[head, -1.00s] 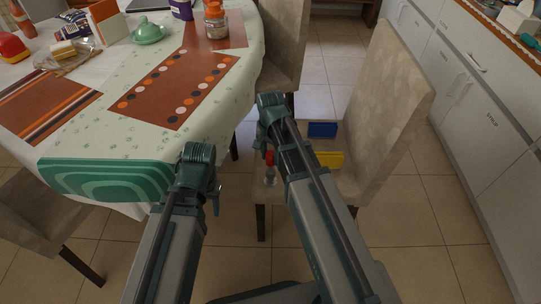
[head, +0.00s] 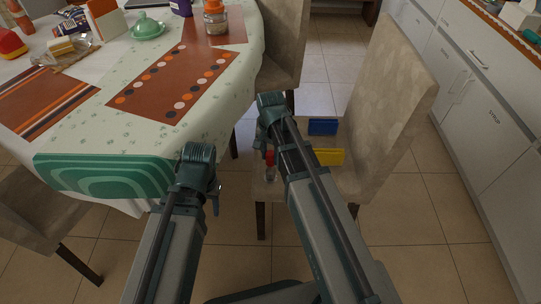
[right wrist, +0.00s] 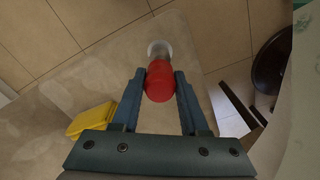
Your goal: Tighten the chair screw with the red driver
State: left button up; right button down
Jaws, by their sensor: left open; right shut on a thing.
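The red driver (right wrist: 159,82) sits between the two fingers of my right gripper (right wrist: 159,76), which is shut on it. A pale, greyish round piece (right wrist: 160,49) shows just beyond the red handle. In the head view the red driver (head: 270,157) is over the seat of the beige chair (head: 392,95), partly beside my right arm. I cannot make out the chair screw. My left gripper (head: 215,203) hangs beside the table's near corner, mostly hidden behind my arm. It is open, and I see nothing in it.
A blue block (head: 322,127) and a yellow block (head: 329,157) are on the chair seat. The laid table (head: 105,120) is on the left, with a jar (head: 215,18) and a green lidded dish (head: 147,28). Grey cabinets (head: 480,100) line the right. Tiled floor is open between.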

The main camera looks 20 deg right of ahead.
jog(key=shift+f+b, duration=0.55)
jog(key=shift+c, duration=1.7)
grip_release()
jog(key=shift+r, duration=0.1)
notch_tip(320, 180, up, 14)
jog(key=p, duration=1.4)
